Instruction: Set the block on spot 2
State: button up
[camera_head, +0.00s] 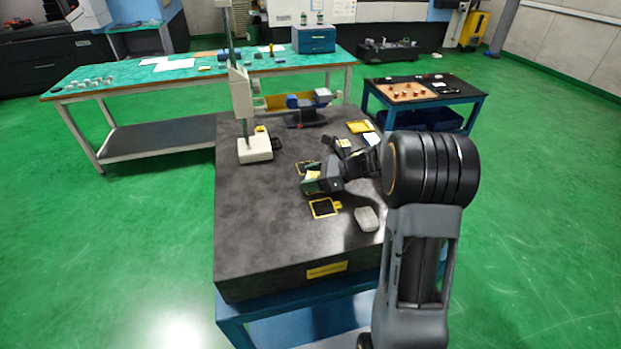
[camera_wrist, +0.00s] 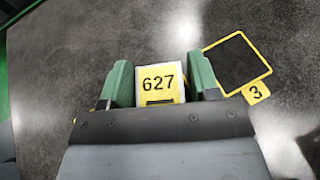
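The block (camera_wrist: 160,84) has a yellow and white face marked 627. It sits between the two green fingers of my gripper (camera_wrist: 161,82), which press against its sides. In the head view my gripper (camera_head: 312,184) is over the middle of the dark stone plate, with the block (camera_head: 312,177) at its fingers. A yellow-framed black square (camera_wrist: 238,63) with a tag marked 3 lies to the right in the wrist view; it also shows in the head view (camera_head: 324,209). Another yellow-framed spot (camera_head: 302,167) lies behind my gripper, partly hidden, its number unreadable. I cannot tell which spot is 2.
The stone plate (camera_head: 255,225) is clear at its front left. A height gauge (camera_head: 254,148) stands at the back left, and a blue and black device (camera_head: 308,104) at the back. A grey rounded object (camera_head: 367,218) lies at the right, and a yellow item (camera_head: 360,126) at the back right.

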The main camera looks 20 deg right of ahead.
jog(key=shift+o, duration=0.9)
